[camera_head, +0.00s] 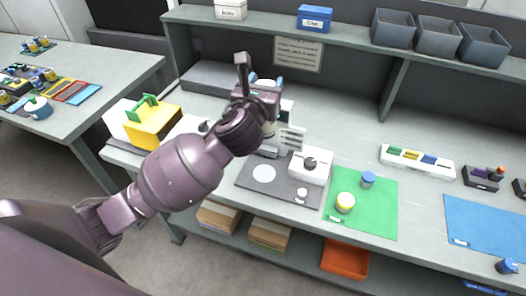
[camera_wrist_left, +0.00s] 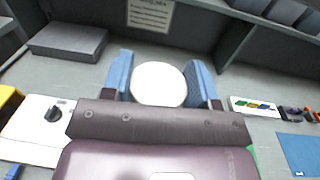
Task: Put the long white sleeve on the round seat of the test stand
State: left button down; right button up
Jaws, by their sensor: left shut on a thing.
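My left gripper (camera_head: 266,82) is raised over the bench, its blue fingers upright. In the left wrist view the gripper (camera_wrist_left: 158,88) is shut on the long white sleeve (camera_wrist_left: 158,84), whose round white end shows between the fingers. In the head view the sleeve is mostly hidden by the gripper. A dark grey base plate (camera_head: 246,184) with a round white disc (camera_head: 264,173) lies in front of the gripper. A white box with a black knob (camera_head: 310,165) stands at its right; this looks like the test stand. The disc is bare. My right gripper is not in view.
A yellow box with a green handle (camera_head: 153,124) stands to the left. A shelf (camera_head: 345,45) runs behind. Partly hidden white equipment (camera_head: 292,138) stands beside my wrist.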

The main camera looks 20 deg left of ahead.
aim_at(269, 129)
pick_arm(q)
notch_tip(269, 129, down, 17)
jog(key=b, duration=0.2)
jog(key=shift+f, duration=0.2)
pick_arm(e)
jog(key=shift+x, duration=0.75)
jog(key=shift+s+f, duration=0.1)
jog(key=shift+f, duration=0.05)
pick_arm(q)
jog(key=shift+f+b, duration=0.15)
jog(key=shift+b, duration=0.2)
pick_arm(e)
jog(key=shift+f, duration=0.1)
pick_arm(q)
jog(key=shift+c, duration=2)
grip_release()
jog(key=shift+f, duration=0.1)
